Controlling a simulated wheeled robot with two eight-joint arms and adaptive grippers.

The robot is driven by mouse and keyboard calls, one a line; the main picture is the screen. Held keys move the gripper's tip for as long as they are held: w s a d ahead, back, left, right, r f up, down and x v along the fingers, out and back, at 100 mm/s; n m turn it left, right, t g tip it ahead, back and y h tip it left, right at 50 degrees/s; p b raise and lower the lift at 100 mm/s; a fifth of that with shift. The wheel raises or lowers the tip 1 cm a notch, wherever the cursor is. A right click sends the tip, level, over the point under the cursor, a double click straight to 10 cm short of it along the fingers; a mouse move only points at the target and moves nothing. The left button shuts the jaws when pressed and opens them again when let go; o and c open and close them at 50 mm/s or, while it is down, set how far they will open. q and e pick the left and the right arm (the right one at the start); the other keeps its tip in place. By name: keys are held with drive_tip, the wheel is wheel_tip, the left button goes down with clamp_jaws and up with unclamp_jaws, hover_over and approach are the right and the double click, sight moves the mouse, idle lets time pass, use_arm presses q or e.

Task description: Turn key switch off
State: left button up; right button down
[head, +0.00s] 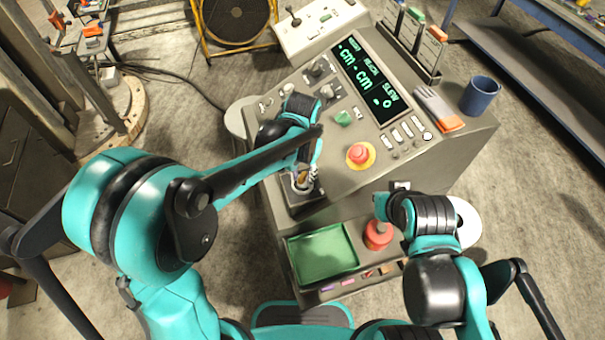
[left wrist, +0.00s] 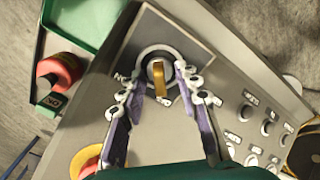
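The key switch (left wrist: 145,55) is a round dark-ringed switch on a grey plate in the left wrist view, with a brass key (left wrist: 158,80) in it. The key's handle points down in that picture. My left gripper (left wrist: 158,90) is open, its two fingers on either side of the key with gaps visible. A label beside the switch is partly hidden by a finger. In the head view the left gripper (head: 304,180) covers most of the switch at the console's front left corner. My right gripper's fingers are not clear in the head view, where the right arm's end hangs near a red cylinder.
The console (head: 450,150) carries a red emergency button (head: 358,154), a green switch (head: 343,118), a display (head: 370,80), gloves (head: 440,108) and a blue mug (head: 480,95). A green tray (head: 323,255) and the red cylinder (head: 378,236) sit on a lower shelf.

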sight(302, 175)
use_arm(q)
drive_tip(key=shift+r, duration=0.15)
wheel_tip(302, 175, up, 12)
idle(0.3)
idle(0.4)
